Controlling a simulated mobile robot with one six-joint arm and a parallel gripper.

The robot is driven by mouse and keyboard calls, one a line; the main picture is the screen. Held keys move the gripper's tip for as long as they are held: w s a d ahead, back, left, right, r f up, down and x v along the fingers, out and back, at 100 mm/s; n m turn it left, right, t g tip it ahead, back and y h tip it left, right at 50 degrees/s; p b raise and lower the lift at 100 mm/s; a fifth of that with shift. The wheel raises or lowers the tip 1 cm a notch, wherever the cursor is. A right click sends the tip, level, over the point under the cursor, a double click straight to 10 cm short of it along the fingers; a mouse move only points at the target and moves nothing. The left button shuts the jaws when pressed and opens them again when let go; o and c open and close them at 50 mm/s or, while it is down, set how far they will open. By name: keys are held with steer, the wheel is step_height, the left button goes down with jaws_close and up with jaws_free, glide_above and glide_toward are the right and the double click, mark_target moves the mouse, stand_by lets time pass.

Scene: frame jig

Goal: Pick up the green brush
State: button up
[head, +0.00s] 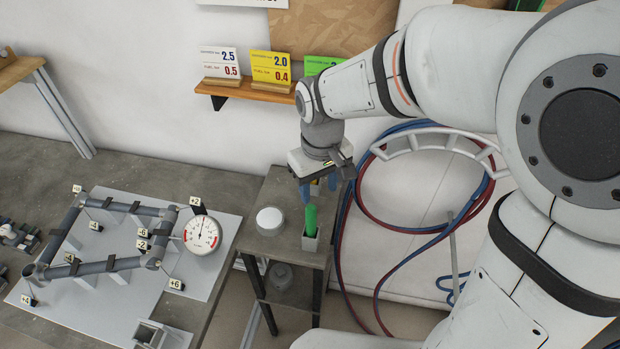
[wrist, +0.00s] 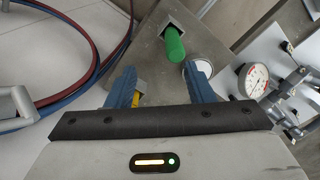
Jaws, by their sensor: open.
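The green brush (head: 310,220) stands upright in a small square grey holder (head: 310,240) on a small side stand (head: 285,188). In the wrist view the green brush (wrist: 174,45) shows ahead of the fingers, a little right of the middle between them. My gripper (head: 319,190) is above the stand, behind the brush in the head view. Its two blue fingers are apart, with nothing between them, and it also shows in the wrist view (wrist: 160,80). The brush's lower end is hidden inside the holder.
A white round-topped container (head: 270,219) stands left of the brush. A yellow item (wrist: 136,98) is partly hidden by the left finger. Blue and red hoses (head: 360,215) hang to the right. A pipe frame with a gauge (head: 202,234) lies on the left bench.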

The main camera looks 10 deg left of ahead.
mark_target(311, 206)
steer(key=shift+n, duration=0.3)
steer(key=f, duration=0.2)
steer(key=s+a+f+p, duration=0.1)
steer(key=f, duration=0.4)
steer(key=shift+s+a+f, duration=0.15)
steer(key=shift+s+a, duration=0.05)
steer(key=shift+w+f+p, duration=0.1)
steer(key=shift+f+p, duration=0.2)
steer(key=shift+f, duration=0.1)
jaws_close()
